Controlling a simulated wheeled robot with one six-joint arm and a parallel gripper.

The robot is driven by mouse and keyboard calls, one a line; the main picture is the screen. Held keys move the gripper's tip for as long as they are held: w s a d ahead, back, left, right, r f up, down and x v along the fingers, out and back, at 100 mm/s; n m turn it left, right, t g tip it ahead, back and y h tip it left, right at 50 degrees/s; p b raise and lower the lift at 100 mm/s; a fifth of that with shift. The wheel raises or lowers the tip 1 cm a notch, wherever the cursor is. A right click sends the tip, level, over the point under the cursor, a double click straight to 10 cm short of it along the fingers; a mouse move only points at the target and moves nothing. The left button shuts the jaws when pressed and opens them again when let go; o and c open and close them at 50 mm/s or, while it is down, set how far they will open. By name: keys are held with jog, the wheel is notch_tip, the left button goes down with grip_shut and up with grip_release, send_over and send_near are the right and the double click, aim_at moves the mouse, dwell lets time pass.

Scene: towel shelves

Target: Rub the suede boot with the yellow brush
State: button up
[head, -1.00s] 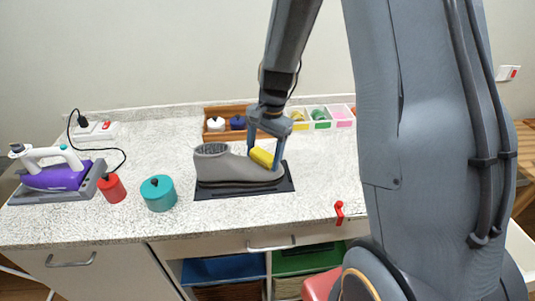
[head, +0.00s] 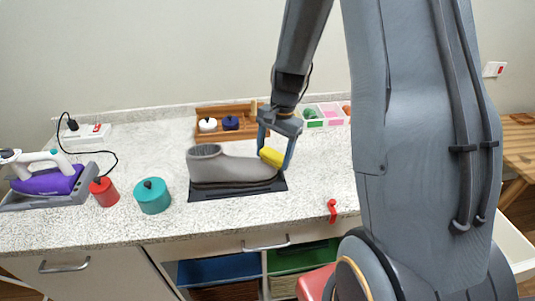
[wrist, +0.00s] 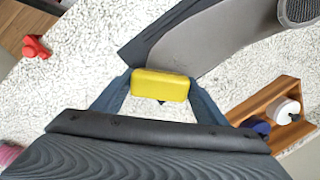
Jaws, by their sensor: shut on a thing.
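The grey suede boot (head: 228,168) lies on a dark mat (head: 236,191) on the counter, its toe to the right. My gripper (head: 275,155) is shut on the yellow brush (head: 271,157), at the toe end of the boot. In the wrist view the brush (wrist: 160,85) sits between both fingers, close to the boot's toe (wrist: 175,62). I cannot tell whether the brush touches the boot. The brush's underside is hidden.
A teal pot (head: 152,198) and a red pot (head: 104,192) stand left of the boot. A purple iron (head: 48,182) is further left. A wooden tray (head: 205,136) holding small pots is behind. A red clip (head: 332,210) lies at the front edge.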

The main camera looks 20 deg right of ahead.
jog(key=shift+s+d+f, duration=0.1)
jog(key=shift+d, duration=0.35)
jog(key=shift+f, duration=0.1)
jog(key=shift+a, duration=0.1)
